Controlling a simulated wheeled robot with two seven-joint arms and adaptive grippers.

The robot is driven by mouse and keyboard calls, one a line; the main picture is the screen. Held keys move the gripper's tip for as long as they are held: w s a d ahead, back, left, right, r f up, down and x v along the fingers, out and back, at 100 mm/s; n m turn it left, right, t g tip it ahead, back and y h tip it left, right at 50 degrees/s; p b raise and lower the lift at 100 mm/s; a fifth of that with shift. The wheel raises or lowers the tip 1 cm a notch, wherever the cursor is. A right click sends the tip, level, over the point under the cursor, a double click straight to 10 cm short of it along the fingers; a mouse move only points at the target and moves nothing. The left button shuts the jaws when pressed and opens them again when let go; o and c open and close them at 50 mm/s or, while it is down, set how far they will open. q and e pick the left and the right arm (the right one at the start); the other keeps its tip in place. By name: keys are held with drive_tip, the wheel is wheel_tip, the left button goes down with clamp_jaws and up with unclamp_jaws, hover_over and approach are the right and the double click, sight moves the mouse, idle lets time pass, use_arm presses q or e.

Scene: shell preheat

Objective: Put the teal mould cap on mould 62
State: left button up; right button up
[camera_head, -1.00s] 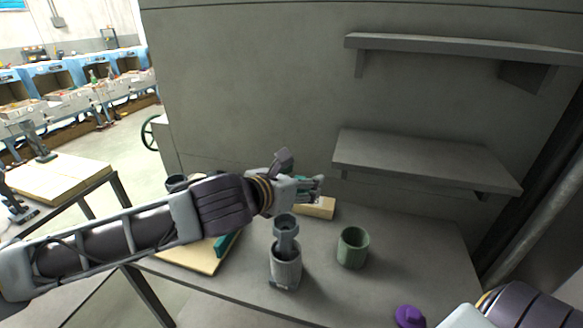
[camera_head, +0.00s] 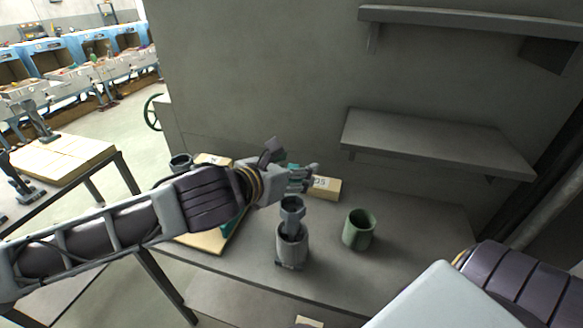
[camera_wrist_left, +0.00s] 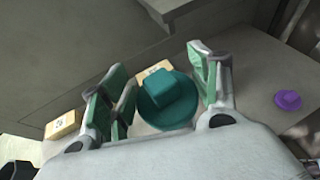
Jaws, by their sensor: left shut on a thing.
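The teal mould cap (camera_wrist_left: 168,100), a wide round rim with a raised block on it, sits between the green-padded fingers of my left gripper (camera_wrist_left: 160,92). In the head view my left gripper (camera_head: 302,178) is shut on it above the back of the bench, and its fingers mostly hide the cap. A pale numbered block (camera_head: 324,188) lies just beyond the gripper; its number is hard to read. A second pale block (camera_head: 213,160) lies farther left, partly behind my arm. I cannot tell which one is mould 62. My right gripper is out of view.
A grey cylinder holder (camera_head: 291,245) with a dark cup-topped piece and a green cup (camera_head: 359,230) stand nearer on the bench. A wooden board (camera_head: 205,241) lies left, under my arm. A purple cap (camera_wrist_left: 288,100) shows in the wrist view. A shelf (camera_head: 435,145) juts out at back right.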

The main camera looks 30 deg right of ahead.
use_arm(q)
drive_tip(key=shift+w+f, duration=0.1)
drive_tip(key=shift+f, duration=0.1)
drive_tip(key=shift+f+b, duration=0.55)
drive_tip(key=shift+b, duration=0.15)
drive_tip(key=shift+f+b, duration=2.05)
drive_tip(key=shift+f, duration=0.1)
drive_tip(key=shift+p, duration=0.65)
drive_tip(key=shift+f+b, duration=0.35)
drive_tip(key=shift+f, duration=0.25)
idle(0.9)
drive_tip(key=o, duration=0.7)
drive_tip(key=shift+o, duration=0.2)
drive_tip(key=shift+a, duration=0.15)
